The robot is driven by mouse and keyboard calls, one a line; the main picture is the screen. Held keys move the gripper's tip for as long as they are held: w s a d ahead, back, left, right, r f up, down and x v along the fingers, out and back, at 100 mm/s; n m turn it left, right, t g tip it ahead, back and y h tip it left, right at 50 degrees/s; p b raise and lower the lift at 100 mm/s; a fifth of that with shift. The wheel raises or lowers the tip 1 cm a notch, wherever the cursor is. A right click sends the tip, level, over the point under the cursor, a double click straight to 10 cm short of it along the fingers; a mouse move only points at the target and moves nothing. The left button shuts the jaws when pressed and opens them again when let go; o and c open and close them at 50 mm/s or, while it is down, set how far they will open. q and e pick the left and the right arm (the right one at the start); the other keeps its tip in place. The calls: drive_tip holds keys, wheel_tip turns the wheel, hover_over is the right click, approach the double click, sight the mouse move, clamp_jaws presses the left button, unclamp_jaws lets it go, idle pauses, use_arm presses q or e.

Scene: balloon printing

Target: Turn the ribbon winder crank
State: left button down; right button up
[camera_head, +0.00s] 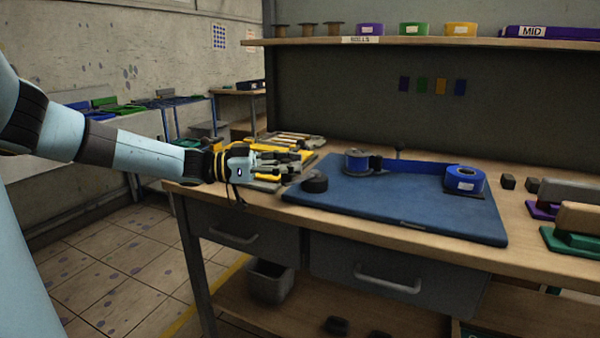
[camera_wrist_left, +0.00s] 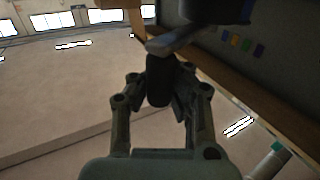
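A round black part (camera_head: 314,182) sits at the mat's front left corner. My left gripper (camera_head: 289,168) is beside that part, just left of it, with its fingers pointing right. In the left wrist view, a dark crank handle (camera_wrist_left: 159,82) on a lever (camera_wrist_left: 182,40) stands between the fingertips of this gripper (camera_wrist_left: 161,92). The fingers turn inward against the handle and look shut on it. The finger contact is dark and partly hidden. My right gripper is out of view.
A blue roll (camera_head: 463,180) stands at the right of the blue mat (camera_head: 400,205). Yellow-handled tools (camera_head: 290,140) lie behind my left gripper. Stamps with green (camera_head: 568,242) and purple bases are at the right. A shelf (camera_head: 420,42) runs above the bench.

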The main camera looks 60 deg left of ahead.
use_arm(q)
drive_tip(key=shift+s+a+f, duration=0.1)
drive_tip(key=shift+a+f, duration=0.1)
drive_tip(key=shift+a, duration=0.3)
drive_tip(key=shift+s+a+f, duration=0.1)
drive_tip(key=shift+a+f, duration=0.05)
drive_tip(key=shift+a, duration=0.35)
drive_tip(key=shift+w+a+r+b, duration=0.1)
drive_tip(key=shift+a+b, duration=0.2)
drive_tip(key=shift+a, duration=0.05)
drive_tip(key=shift+r, duration=0.1)
drive_tip(key=c, duration=1.5)
unclamp_jaws()
drive_tip(key=shift+v, duration=0.8)
drive_tip(key=shift+o, duration=1.3)
drive_tip(key=shift+r, duration=0.15)
drive_tip(key=shift+o, duration=0.6)
drive_tip(key=shift+w+d, duration=0.15)
drive_tip(key=shift+w, duration=0.15)
drive_tip(key=v, duration=1.2)
drive_tip(key=shift+s+d, duration=0.1)
drive_tip(key=shift+c, duration=0.4)
